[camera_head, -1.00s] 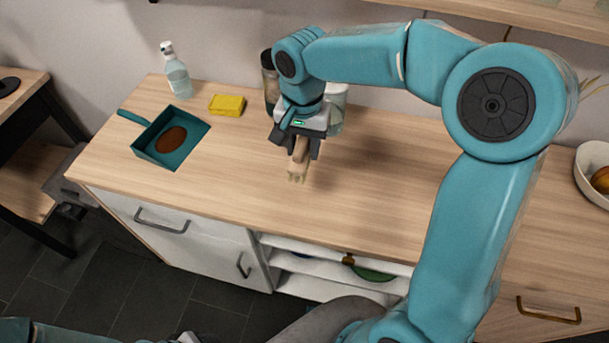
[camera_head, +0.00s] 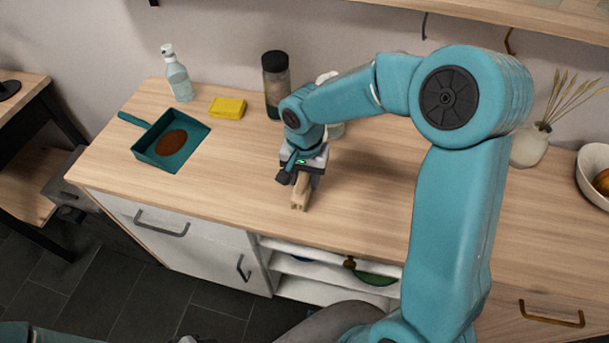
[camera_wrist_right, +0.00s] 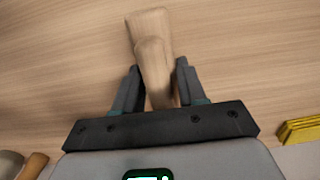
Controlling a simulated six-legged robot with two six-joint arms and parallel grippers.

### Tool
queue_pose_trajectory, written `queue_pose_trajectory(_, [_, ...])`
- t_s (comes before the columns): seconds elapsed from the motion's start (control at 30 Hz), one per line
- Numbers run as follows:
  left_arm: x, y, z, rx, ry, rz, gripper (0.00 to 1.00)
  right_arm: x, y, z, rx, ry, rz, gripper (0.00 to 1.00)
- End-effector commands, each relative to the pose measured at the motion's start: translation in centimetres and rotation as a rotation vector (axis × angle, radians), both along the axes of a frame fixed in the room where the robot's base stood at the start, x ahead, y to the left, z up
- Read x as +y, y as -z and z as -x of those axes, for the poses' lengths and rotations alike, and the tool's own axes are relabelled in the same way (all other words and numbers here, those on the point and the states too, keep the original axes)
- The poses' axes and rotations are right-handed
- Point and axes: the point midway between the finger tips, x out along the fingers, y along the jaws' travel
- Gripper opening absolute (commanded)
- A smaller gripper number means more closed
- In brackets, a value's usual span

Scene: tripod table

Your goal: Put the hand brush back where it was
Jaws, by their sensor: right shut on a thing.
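The hand brush (camera_head: 300,193) is pale wood, and its visible part points down toward the counter's front. My right gripper (camera_head: 301,176) is shut on it, low over the middle of the wooden counter (camera_head: 240,190). In the right wrist view the brush (camera_wrist_right: 153,50) lies between the two dark fingers of the gripper (camera_wrist_right: 158,88). I cannot tell whether the brush touches the counter, and its bristles are not clear. The teal dustpan (camera_head: 146,147), with a brown heap (camera_head: 171,142) in it, lies at the counter's left. My left gripper is not in view.
A yellow sponge (camera_head: 227,108), a spray bottle (camera_head: 177,75) and a dark-lidded jar (camera_head: 276,85) stand along the back. A vase of dry stems (camera_head: 530,147) and a white bowl (camera_head: 593,178) are at the right. The counter between dustpan and gripper is clear.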

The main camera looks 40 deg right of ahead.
Motion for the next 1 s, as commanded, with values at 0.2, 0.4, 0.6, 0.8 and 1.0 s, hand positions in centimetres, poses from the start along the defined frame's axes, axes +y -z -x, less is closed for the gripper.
queue_pose_trajectory(0.2, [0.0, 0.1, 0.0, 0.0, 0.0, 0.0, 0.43, 0.0, 0.1, 0.0, 0.0, 0.0, 0.0, 0.66])
queue_pose_trajectory(0.4, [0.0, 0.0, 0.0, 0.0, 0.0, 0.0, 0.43, 0.0, -0.1, 0.0, 0.0, 0.0, 0.0, 0.66])
queue_pose_trajectory(0.6, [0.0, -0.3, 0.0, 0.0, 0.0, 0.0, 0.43, 0.0, -2.6, -0.1, -0.005, 0.0, 0.001, 0.66])
queue_pose_trajectory(0.8, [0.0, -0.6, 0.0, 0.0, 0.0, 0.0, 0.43, 0.0, -7.4, -0.1, -0.006, 0.0, 0.0, 0.66])
queue_pose_trajectory(1.0, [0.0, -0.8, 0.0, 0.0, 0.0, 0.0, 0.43, 0.0, -11.0, -0.1, -0.003, 0.0, 0.0, 0.66])
